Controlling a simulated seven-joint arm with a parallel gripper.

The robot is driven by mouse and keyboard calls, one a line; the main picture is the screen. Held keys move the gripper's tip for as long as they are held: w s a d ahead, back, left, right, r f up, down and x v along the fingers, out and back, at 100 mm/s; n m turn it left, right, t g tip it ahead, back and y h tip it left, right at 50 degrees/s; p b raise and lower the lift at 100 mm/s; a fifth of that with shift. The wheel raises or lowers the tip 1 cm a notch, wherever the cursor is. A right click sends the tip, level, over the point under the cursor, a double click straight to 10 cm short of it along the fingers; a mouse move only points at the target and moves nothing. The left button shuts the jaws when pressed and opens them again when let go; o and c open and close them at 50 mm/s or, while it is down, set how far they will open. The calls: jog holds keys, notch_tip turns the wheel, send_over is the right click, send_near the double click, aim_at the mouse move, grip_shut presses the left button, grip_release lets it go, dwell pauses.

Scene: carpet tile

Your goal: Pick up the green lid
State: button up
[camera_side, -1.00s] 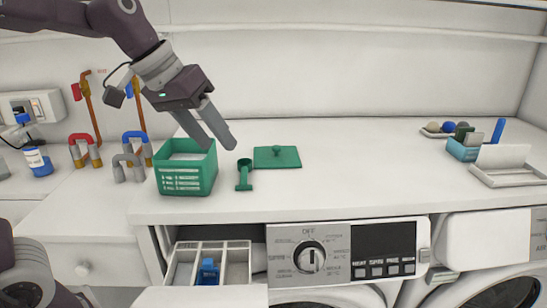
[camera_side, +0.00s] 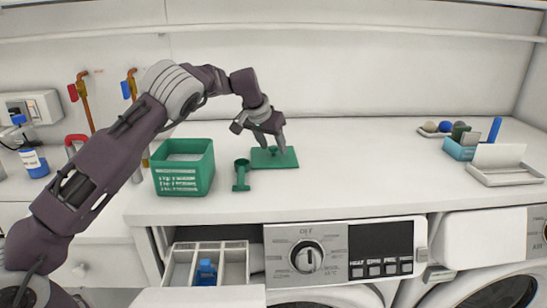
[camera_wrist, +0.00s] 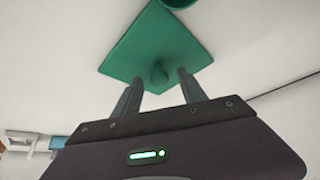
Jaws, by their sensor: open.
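The green lid (camera_side: 285,161) is a flat square plate with a small knob in its middle, lying on the white counter. It also shows in the wrist view (camera_wrist: 157,38), with the knob in front of my fingers. My gripper (camera_side: 272,147) is open just above the lid, fingers pointing down. In the wrist view the fingertips of my gripper (camera_wrist: 160,75) stand on either side of the knob, with a gap on each side. I cannot tell exactly how high the fingertips are above the plate.
An open detergent drawer (camera_side: 207,262) and a washer panel (camera_side: 345,250) are below the counter front. A blue container (camera_side: 460,150) and a white tray (camera_side: 506,174) are at the right. The counter between is clear.

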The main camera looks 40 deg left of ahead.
jog(key=shift+c, duration=0.4)
grip_shut()
